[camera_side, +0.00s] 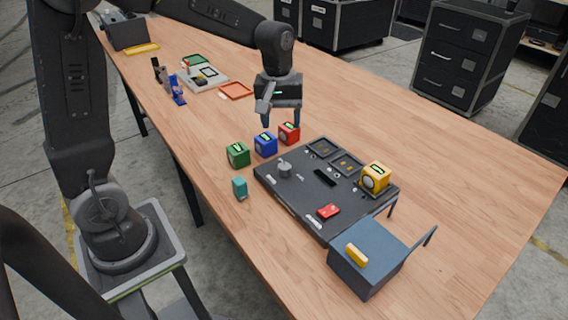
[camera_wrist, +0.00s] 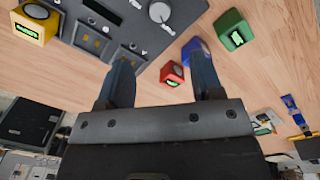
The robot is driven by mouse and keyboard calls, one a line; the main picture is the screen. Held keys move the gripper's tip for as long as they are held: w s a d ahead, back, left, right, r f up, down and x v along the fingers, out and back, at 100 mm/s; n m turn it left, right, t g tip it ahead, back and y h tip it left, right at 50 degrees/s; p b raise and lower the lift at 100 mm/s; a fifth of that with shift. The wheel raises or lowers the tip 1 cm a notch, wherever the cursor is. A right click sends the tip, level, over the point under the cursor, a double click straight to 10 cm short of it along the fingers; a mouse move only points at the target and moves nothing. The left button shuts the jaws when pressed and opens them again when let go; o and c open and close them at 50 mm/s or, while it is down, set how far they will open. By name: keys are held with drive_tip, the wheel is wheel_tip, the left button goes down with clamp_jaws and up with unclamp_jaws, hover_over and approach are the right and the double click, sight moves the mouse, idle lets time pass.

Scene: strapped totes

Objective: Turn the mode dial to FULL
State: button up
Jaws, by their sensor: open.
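The mode dial (camera_side: 284,169) is a grey knob on the left part of the dark panel (camera_side: 268,182). In the wrist view the dial (camera_wrist: 161,12) shows as a round grey knob with a light pointer mark, near the top edge. Its labels are too small to read. My gripper (camera_side: 281,122) is above the table behind the panel, near the red cube (camera_side: 289,133). In the wrist view its two fingers (camera_wrist: 161,82) are apart with nothing held between them. The dial lies beyond the fingertips, not touched.
A blue cube (camera_side: 265,144) and a green cube (camera_side: 238,155) stand left of the panel. A teal block (camera_side: 240,188) is nearby. A blue-grey open box (camera_side: 368,255) stands in front.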

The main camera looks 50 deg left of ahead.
sight(284, 165)
drive_tip(key=f, duration=1.3)
drive_tip(key=shift+w+d+f, duration=0.15)
drive_tip(key=shift+w+d, duration=0.05)
drive_tip(key=shift+d, duration=0.05)
drive_tip(key=c, duration=0.9)
